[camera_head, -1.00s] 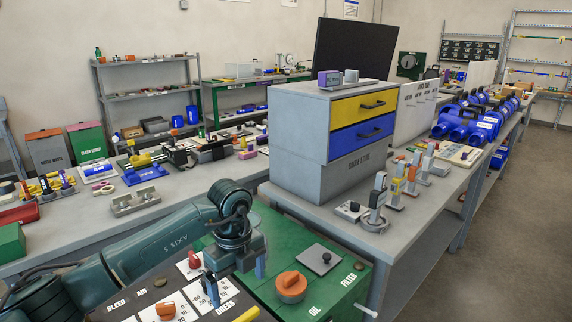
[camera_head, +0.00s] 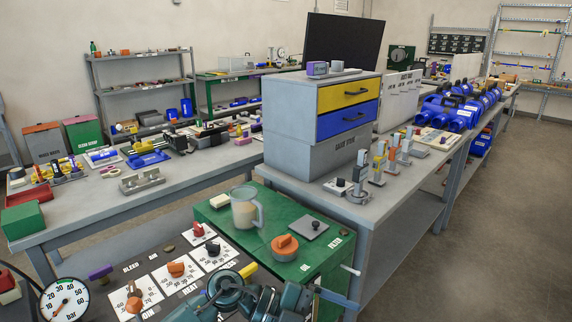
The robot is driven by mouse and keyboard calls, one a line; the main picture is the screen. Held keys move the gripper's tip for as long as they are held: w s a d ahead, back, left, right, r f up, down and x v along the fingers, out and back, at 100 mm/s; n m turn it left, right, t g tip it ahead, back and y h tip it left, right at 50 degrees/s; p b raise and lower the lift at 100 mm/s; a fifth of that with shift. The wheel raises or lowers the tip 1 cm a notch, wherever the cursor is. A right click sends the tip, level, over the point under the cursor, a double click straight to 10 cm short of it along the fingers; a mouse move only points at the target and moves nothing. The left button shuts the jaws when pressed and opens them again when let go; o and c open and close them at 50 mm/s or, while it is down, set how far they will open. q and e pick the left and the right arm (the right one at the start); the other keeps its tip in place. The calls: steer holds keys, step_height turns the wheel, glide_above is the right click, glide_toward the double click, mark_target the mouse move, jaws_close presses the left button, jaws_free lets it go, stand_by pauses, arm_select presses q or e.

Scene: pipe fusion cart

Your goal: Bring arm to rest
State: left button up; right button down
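My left arm is folded low at the bottom centre of the head view, over the front of the fusion cart's panel. Its gripper (camera_head: 318,298) shows only in part at the bottom edge, among dark teal links. A blue-grey finger-like piece points right there, past the cart's right side. The gap between the fingers cannot be made out, and I see no object held. My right gripper is not in view. A clear jug (camera_head: 246,208) with pale contents stands upright on the cart's green top (camera_head: 275,212), apart from the arm.
The panel has orange knobs (camera_head: 176,269), a red knob (camera_head: 198,229) and a yellow handle (camera_head: 248,270). A pressure gauge (camera_head: 65,300) stands at bottom left. A grey cabinet (camera_head: 290,115) with yellow and blue drawers stands on the bench behind. Open floor lies at right.

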arm_select(q)
steer(key=w+a+r+n+t+h, duration=0.25)
steer(key=n+t+h, duration=0.35)
steer(key=n+t, duration=0.55)
steer(key=a+f+n+t+y, duration=0.5)
steer(key=a+n+t+y, duration=0.3)
steer(key=a+n, duration=0.1)
steer(key=s+a+f+n+g+y, duration=0.2)
steer(key=s+a+f+n+y, duration=0.1)
steer(key=f, duration=0.5)
steer(key=s+a+f+n+g+y, duration=0.3)
steer(key=s+a+f+y, duration=0.2)
steer(key=s+a+f, duration=0.2)
steer(key=s+f, duration=0.1)
steer(key=s, duration=0.1)
steer(key=shift+s+a+f+g+y, duration=0.2)
steer(key=shift+s+a+g+y, duration=0.15)
steer(key=shift+s+y, duration=0.05)
steer(key=shift+n, duration=0.25)
